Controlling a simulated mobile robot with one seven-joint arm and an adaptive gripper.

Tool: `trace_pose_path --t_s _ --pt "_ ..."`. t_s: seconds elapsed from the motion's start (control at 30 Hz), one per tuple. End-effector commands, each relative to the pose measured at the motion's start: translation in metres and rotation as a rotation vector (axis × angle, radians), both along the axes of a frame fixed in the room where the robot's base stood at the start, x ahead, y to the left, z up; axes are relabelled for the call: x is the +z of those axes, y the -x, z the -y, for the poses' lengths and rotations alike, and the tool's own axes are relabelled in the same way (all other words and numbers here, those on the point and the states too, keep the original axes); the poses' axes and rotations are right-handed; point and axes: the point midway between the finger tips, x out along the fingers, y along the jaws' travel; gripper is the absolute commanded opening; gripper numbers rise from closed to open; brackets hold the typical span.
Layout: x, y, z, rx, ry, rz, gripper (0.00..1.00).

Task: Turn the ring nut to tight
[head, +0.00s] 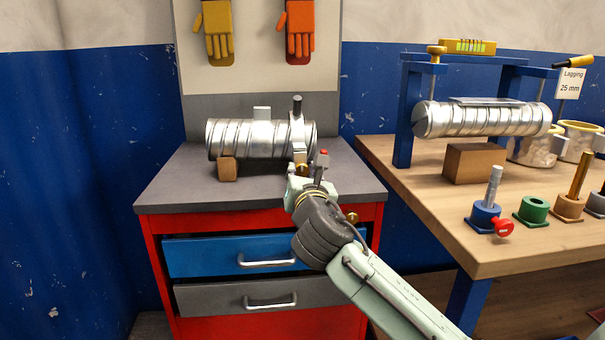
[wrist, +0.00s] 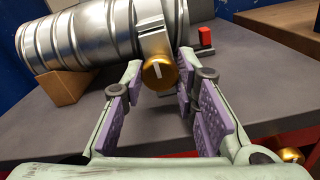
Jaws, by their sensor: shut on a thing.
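The ring nut (wrist: 158,73) is a brass-coloured round knob with a white line on its face, close to upright. It sits at the lower end of a light clamp band (wrist: 152,30) around the silver spiral duct (wrist: 80,38). My gripper (wrist: 161,64) has its fingertips on either side of the nut and is shut on it. In the head view the duct (head: 250,139) lies on a grey-topped cabinet, and my gripper (head: 302,174) is at its right end, hiding most of the nut.
A wooden block (head: 228,169) props the duct. A red-topped piece (wrist: 205,35) stands right of the nut. The cabinet top (head: 180,190) is clear at left. The right-hand bench (head: 430,190) holds a second duct (head: 485,119), a wooden block and several coloured fittings.

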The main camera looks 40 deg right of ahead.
Motion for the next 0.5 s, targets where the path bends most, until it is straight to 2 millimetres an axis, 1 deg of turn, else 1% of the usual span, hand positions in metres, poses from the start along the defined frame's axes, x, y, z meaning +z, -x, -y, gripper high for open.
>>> trace_pose_path --t_s 0.03,0.33,0.5 --pt "0.0000 0.0001 -0.0001 0.000 0.000 0.000 0.19" --pt "0.0000 0.0000 -0.0001 0.000 0.000 0.000 0.00" --pt "-0.0002 0.0000 -0.0002 0.000 -0.008 0.005 0.00"
